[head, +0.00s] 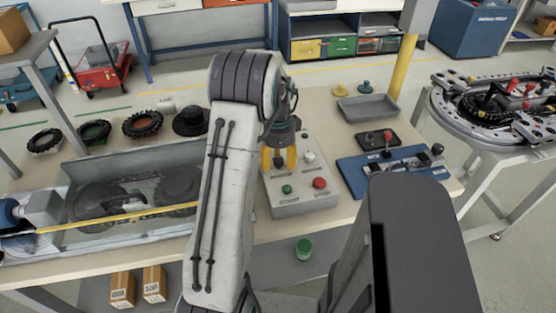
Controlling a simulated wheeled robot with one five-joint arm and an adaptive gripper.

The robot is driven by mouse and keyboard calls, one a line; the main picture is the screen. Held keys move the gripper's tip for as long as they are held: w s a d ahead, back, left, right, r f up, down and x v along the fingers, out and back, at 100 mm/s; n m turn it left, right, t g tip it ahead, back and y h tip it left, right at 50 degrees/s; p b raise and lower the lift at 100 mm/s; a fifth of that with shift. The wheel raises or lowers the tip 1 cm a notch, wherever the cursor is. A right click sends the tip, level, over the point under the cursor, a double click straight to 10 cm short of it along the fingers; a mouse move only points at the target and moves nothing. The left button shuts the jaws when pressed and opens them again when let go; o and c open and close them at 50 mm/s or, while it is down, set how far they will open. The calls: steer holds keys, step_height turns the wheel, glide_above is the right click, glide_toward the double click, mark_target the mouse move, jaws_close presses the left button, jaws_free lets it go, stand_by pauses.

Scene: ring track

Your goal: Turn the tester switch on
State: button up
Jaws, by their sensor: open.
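A light grey control box (305,201) stands on the workbench right of my arm; I take it for the tester. Its sloped front carries a green button (287,189) and a red button (320,183). A small pale knob (309,157) sits near its right edge. My gripper (278,160) points down over the left rear part of the box, its yellow fingers apart. Whether the fingers touch anything is unclear. The gripper and arm hide part of the panel, and I cannot tell which control is the switch or its position.
A blue board (352,178) with levers and a dark red-knobbed control (388,136) lie right of the box. A grey tray (367,108) is behind them. Black rings (142,124) and a metal basin (75,180) are left. A round track (437,104) stands far right.

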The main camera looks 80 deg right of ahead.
jaws_close()
stand_by(0.5)
steer(key=shift+n, duration=0.4)
steer(key=n+b, duration=0.1)
steer(key=n, duration=0.7)
steer(key=shift+a+f+n, duration=0.1)
steer(key=shift+n, duration=0.2)
steer(key=n+b, duration=0.1)
steer(key=n, duration=0.3)
steer(key=shift+n, duration=2.2)
steer(key=shift+a, duration=0.1)
